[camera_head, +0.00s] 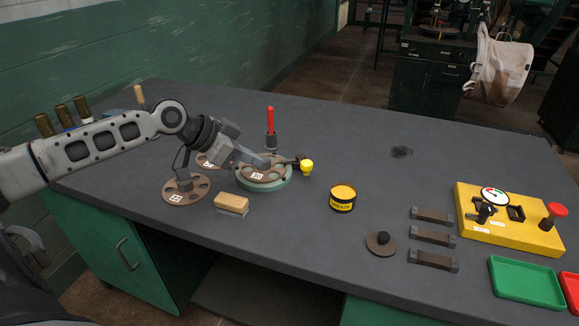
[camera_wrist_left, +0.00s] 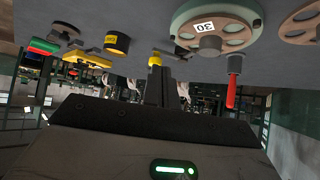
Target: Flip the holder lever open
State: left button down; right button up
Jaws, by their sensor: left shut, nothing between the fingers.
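The round green holder (camera_head: 264,181) sits on the grey bench and carries a brown disc (camera_head: 262,172) with a white label. A dark lever with a yellow knob (camera_head: 307,166) sticks out at the holder's right side. A red handle (camera_head: 270,121) stands upright just behind the holder. My left gripper (camera_head: 260,159) is shut and empty, over the holder's back edge. In the left wrist view the holder (camera_wrist_left: 180,22), labelled 30, the yellow knob (camera_wrist_left: 155,60) and the red handle (camera_wrist_left: 232,92) appear upside down. The left fingers (camera_wrist_left: 166,90) overlap the view near the knob; contact cannot be told.
Brown discs (camera_head: 186,191) and a wooden block (camera_head: 232,203) lie left of the holder. A yellow tin (camera_head: 342,197) stands to its right. A yellow panel (camera_head: 508,222), dark brackets (camera_head: 432,237) and a green tray (camera_head: 527,282) are further right.

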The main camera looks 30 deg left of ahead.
aim_at(304, 171)
pick_arm(q)
jog(key=x, duration=0.6)
jog(key=shift+w+d, duration=0.1)
jog(key=shift+d, duration=0.05)
jog(key=w+d, duration=0.1)
jog(key=w, duration=0.2)
jog(key=shift+d+f+p, duration=0.15)
jog(key=shift+d+p, duration=0.2)
jog(key=shift+d, duration=0.05)
jog(key=shift+w+d+f, duration=0.1)
jog(key=shift+w+d, duration=0.15)
jog(key=shift+w, duration=0.1)
